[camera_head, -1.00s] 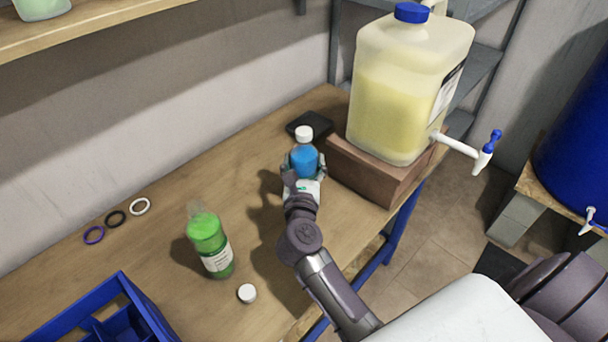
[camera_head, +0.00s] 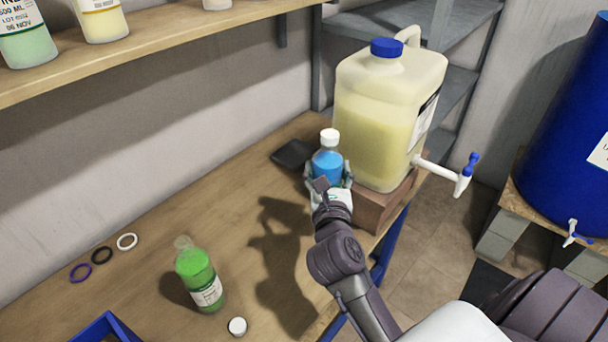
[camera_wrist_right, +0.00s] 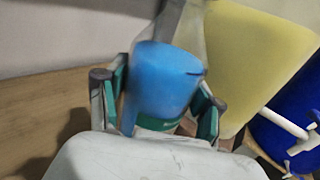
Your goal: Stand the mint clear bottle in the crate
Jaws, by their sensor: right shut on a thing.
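A clear bottle with blue liquid and a white cap (camera_head: 328,163) is upright in my right gripper (camera_head: 329,177), which is shut around its body. The bottle appears raised above the bench, in front of the box. Its blue contents fill the middle of the right wrist view (camera_wrist_right: 165,85), with a finger on each side; its top is blurred there. A clear bottle with green liquid and a white label (camera_head: 200,277) stands uncapped on the bench. A mint-coloured bottle (camera_head: 28,42) is on the shelf. The blue crate (camera_head: 108,326) shows only a corner at bottom left. My left gripper is out of view.
A large jug of yellow liquid (camera_head: 380,120) with a protruding tap (camera_head: 462,180) stands on a brown box (camera_head: 375,205). A loose white cap (camera_head: 237,327), several rings (camera_head: 102,255) and a black item (camera_head: 293,154) lie on the bench.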

